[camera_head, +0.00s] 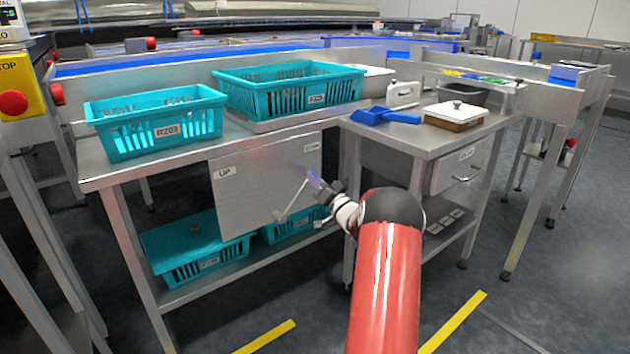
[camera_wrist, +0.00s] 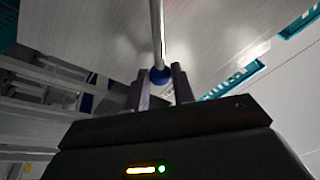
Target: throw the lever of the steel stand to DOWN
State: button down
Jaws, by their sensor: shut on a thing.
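The steel stand (camera_head: 266,160) has a flat front panel with an UP label (camera_head: 225,172) at its left and a smaller label, too small to read, at its upper right. The lever (camera_head: 296,199) is a thin metal rod on this panel, slanting from lower left to upper right. Its blue knob (camera_wrist: 160,76) shows in the wrist view at the end of the rod (camera_wrist: 157,35). My gripper (camera_head: 318,184) is at the knob end, in front of the panel's right part. In the wrist view my gripper (camera_wrist: 162,88) has its fingers on both sides of the knob, shut on it.
Teal crates (camera_head: 157,134) (camera_head: 285,98) stand on the tabletop, and more teal crates (camera_head: 200,255) sit on the shelf below the panel. A blue scoop (camera_head: 385,116) and a lidded box (camera_head: 455,114) lie on the right table. Open floor with yellow stripes (camera_head: 265,337) is in front.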

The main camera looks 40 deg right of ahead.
jog(key=shift+d+f, duration=0.1)
jog(key=shift+f, duration=0.1)
jog(key=c, duration=1.2)
grip_release()
jog(key=shift+r, duration=0.1)
jog(key=v, duration=0.8)
jog(key=shift+w, duration=0.1)
